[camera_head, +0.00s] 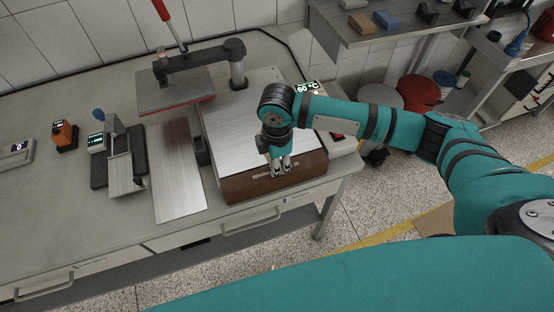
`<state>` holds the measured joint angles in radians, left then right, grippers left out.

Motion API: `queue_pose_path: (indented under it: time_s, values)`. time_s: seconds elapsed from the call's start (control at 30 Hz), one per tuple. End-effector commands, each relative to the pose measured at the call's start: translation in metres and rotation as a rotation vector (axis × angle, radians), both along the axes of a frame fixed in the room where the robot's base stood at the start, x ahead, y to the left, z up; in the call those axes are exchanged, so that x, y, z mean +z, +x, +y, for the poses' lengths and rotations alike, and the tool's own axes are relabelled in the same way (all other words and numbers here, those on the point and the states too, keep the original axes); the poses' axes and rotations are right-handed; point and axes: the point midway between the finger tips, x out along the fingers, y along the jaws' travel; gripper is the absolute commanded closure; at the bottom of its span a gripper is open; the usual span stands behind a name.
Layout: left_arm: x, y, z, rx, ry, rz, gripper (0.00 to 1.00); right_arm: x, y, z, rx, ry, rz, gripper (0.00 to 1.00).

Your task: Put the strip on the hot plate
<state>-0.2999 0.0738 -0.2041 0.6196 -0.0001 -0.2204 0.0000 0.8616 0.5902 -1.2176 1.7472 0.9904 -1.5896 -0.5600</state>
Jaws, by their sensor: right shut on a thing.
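The hot plate (230,132) is a broad silver metal slab with a brown front, at the right end of the bench. A display reading about 60 °C (307,87) stands at its back right. My right gripper (281,172) is over the plate's front edge, pointing down, shut on a small thin strip (262,177). The strip shows as a narrow light bar against the brown front. The fingers hide its middle, and I cannot tell whether it touches the plate. My left gripper is out of view.
A press with a dark upper plate (175,90) and red lever (162,10) stands behind left. A flat metal sheet (179,185), a clamp-like device (120,160) and an orange meter (64,134) lie left. The bench's front left is clear.

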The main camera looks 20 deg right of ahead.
Motion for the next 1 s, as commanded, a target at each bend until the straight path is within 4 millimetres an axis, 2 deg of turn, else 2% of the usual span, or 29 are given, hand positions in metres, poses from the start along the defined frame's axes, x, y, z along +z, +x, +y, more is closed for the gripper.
queue_pose_path:
  time_s: [0.4,0.43,0.6,0.87,1.0]
  values:
    - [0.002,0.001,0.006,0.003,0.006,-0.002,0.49,-0.007,0.0,0.0,0.001,0.0,-0.001,1.0]
    - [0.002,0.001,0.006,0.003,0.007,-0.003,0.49,-0.006,0.0,0.001,0.001,0.0,-0.002,0.77]
    - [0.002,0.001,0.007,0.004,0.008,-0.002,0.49,-0.006,0.0,0.0,0.001,0.0,-0.002,0.57]
    - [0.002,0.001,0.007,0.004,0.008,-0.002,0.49,-0.005,0.0,0.0,0.001,0.0,-0.002,0.57]
    - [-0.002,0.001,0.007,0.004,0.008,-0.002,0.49,0.006,0.001,0.001,0.001,0.002,-0.004,0.57]
